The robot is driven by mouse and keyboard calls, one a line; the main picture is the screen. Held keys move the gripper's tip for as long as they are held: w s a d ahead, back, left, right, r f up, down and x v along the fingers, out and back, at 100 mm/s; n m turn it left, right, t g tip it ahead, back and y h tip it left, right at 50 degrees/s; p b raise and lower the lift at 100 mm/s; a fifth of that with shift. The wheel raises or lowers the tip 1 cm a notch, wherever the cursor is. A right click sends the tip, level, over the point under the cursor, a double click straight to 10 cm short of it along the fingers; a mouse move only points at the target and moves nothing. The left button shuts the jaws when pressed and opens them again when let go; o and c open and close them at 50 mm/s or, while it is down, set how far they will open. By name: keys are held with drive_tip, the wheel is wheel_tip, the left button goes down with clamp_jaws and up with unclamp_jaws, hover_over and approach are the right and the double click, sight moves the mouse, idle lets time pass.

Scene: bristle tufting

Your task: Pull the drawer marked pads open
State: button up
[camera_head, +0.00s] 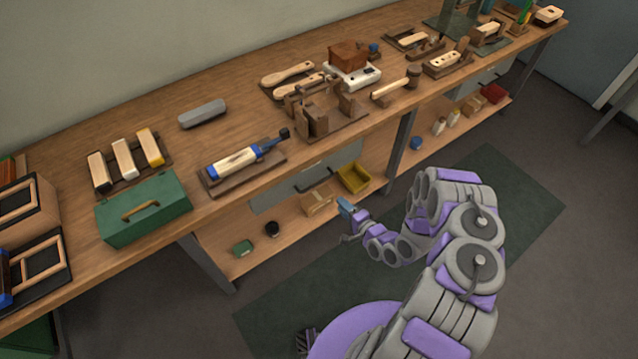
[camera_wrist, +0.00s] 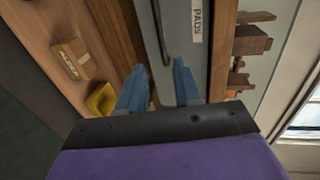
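The grey drawer front (camera_head: 275,200) sits under the workbench top in the head view. In the wrist view the drawer front (camera_wrist: 178,45) fills the upper middle, with a white label (camera_wrist: 197,20) reading PADS. A dark bar handle (camera_wrist: 160,35) runs along it, and its lower end shows close to the fingertips. My gripper (camera_head: 346,208) is in front of the bench, below the drawer's height in the picture. In the wrist view my gripper (camera_wrist: 158,75) has its two blue fingers apart, with nothing held between them. The drawer looks shut.
The lower shelf holds a yellow bin (camera_head: 353,178) and a cardboard box (camera_head: 317,201); the box (camera_wrist: 70,58) and bin (camera_wrist: 101,99) also show left of the fingers in the wrist view. A bench leg (camera_head: 402,140) stands to the right. The floor before the bench is clear.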

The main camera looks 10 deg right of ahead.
sight(319, 182)
drive_tip(key=b+x, duration=0.2)
drive_tip(key=x, duration=1.3)
drive_tip(key=shift+a+r+b, duration=0.1)
drive_tip(key=shift+a+b, duration=0.05)
drive_tip(key=shift+b, duration=0.2)
clamp_jaws()
